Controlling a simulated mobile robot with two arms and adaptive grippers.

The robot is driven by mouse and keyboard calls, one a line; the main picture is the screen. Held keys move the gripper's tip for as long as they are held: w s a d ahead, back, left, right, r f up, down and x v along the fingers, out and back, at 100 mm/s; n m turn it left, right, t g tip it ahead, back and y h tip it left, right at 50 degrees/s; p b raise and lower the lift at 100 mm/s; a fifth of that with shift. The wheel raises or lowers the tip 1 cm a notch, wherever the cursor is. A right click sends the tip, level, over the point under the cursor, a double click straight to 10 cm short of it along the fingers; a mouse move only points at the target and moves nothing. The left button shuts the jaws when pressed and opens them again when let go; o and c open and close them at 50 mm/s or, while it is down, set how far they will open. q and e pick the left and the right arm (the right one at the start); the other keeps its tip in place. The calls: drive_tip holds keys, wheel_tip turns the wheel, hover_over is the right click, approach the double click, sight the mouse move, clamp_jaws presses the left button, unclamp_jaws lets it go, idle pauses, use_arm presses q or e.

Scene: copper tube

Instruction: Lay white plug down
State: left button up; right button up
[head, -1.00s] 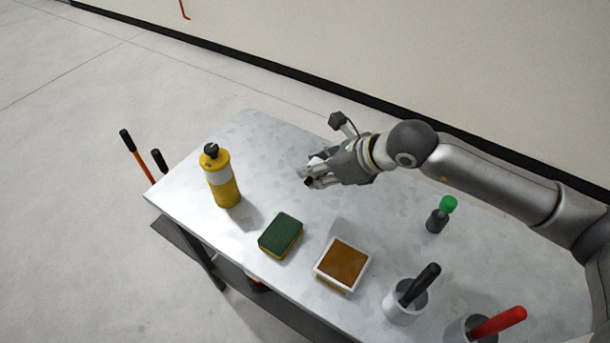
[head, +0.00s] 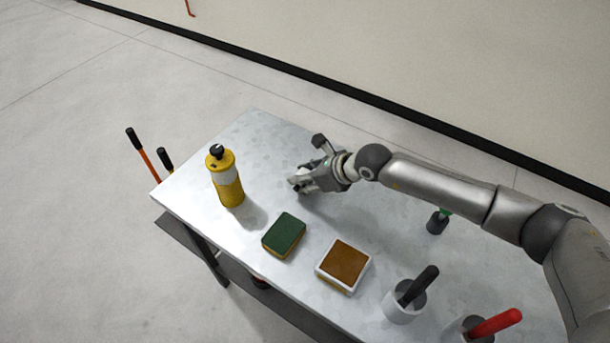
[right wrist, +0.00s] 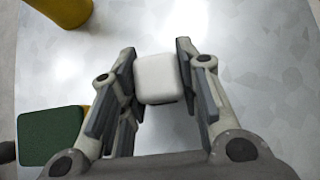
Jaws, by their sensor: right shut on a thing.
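The white plug (right wrist: 158,79) shows in the right wrist view as a pale rounded block between the two fingers of my right gripper (right wrist: 158,82). The fingers are shut on its sides. In the head view my right gripper (head: 300,183) is over the far part of the metal table (head: 255,135), to the right of the yellow bottle. The plug is mostly hidden by the fingers there. I cannot tell whether it touches the table top. My left gripper is in neither view.
A yellow bottle (head: 229,190) stands left of the gripper. A green sponge (head: 284,236), a brown-topped white box (head: 343,265), a cup with a black handle (head: 402,305) and one with a red handle (head: 497,322) line the near side. A green-capped item (head: 436,222) stands beneath my right arm.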

drive_tip(key=shift+f, duration=0.2)
drive_tip(key=o, duration=1)
drive_tip(key=shift+r, duration=0.1)
drive_tip(key=shift+r, duration=0.15)
drive_tip(key=v, duration=1.2)
drive_tip(key=shift+b, duration=0.4)
